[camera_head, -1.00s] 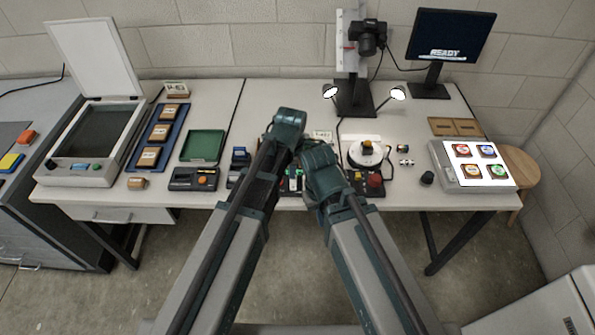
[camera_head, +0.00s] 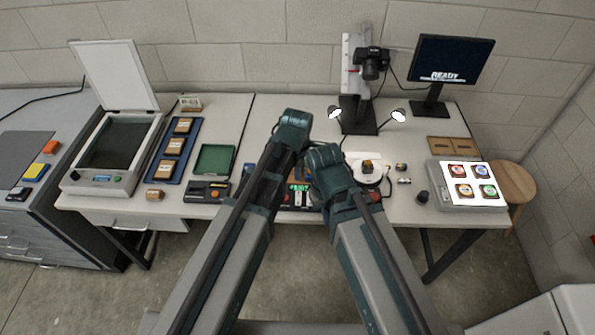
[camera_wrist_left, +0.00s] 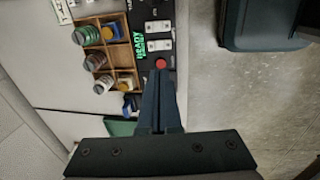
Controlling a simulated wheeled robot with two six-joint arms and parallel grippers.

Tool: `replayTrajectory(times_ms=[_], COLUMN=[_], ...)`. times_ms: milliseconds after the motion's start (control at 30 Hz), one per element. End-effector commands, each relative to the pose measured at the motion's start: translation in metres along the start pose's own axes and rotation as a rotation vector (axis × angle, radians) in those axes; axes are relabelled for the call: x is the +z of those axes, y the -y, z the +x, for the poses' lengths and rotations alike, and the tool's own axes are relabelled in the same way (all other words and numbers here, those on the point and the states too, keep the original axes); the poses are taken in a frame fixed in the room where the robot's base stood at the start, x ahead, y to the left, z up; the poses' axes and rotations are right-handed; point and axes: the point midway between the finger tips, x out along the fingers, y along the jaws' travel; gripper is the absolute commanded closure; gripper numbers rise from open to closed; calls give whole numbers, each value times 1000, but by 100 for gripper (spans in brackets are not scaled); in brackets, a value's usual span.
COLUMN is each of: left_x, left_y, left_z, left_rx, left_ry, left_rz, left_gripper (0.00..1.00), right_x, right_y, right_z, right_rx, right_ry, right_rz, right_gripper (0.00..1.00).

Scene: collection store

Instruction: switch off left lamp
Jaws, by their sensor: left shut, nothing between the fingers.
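The left lamp (camera_head: 335,112) is a small lamp head on a thin arm at the left of the camera stand. Its face looks bright white. The right lamp (camera_head: 398,115) mirrors it and also looks bright. My left gripper (camera_wrist_left: 161,72) is shut and empty in the left wrist view. Its tips appear beside a red button (camera_wrist_left: 160,64) on a dark control panel (camera_wrist_left: 142,12) with white switches (camera_wrist_left: 158,45) and green READY text. In the head view my folded arms cover the front of the bench before the stand and hide the jaws. My right gripper is not visible.
The camera stand (camera_head: 358,118) rises at the back, with a monitor (camera_head: 450,62) to its right. A white turntable (camera_head: 367,182), light box (camera_head: 440,190), green tray (camera_head: 214,160) and scanner (camera_head: 75,178) occupy the bench. A wooden bottle rack (camera_wrist_left: 122,55) adjoins the panel.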

Motion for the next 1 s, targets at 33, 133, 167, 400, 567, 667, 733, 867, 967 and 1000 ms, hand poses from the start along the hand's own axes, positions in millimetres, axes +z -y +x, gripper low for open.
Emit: replayTrajectory(times_ms=[33, 133, 167, 400, 567, 667, 733, 867, 967, 1000], left_x=[0, 0, 0, 2, 1, 1, 1, 1, 1, 1], left_y=[0, 0, 0, -14, -14, -14, -13, -13, -13, -13], left_z=[1, 1, 0, 0, 0, 0, 1, 5, 12, 15], left_rx=[0, 0, 0, 1, 1, 1, 1, 1, 1, 1], left_ry=[0, 0, 0, 0, 0, 0, 0, 0, 0, 0], left_rz=[0, 0, 0, 0, 0, 0, 0, 0, 0, 0], left_gripper=[100, 100, 100, 100, 100, 100, 100, 100, 100, 100], right_x=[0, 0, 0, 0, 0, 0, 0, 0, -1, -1], right_y=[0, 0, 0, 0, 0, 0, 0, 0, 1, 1], right_z=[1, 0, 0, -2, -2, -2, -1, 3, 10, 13], right_rx=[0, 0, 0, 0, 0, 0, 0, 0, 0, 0], right_ry=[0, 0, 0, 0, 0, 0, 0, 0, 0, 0], right_rz=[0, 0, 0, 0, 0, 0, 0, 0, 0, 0], right_gripper=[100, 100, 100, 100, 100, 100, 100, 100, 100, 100])
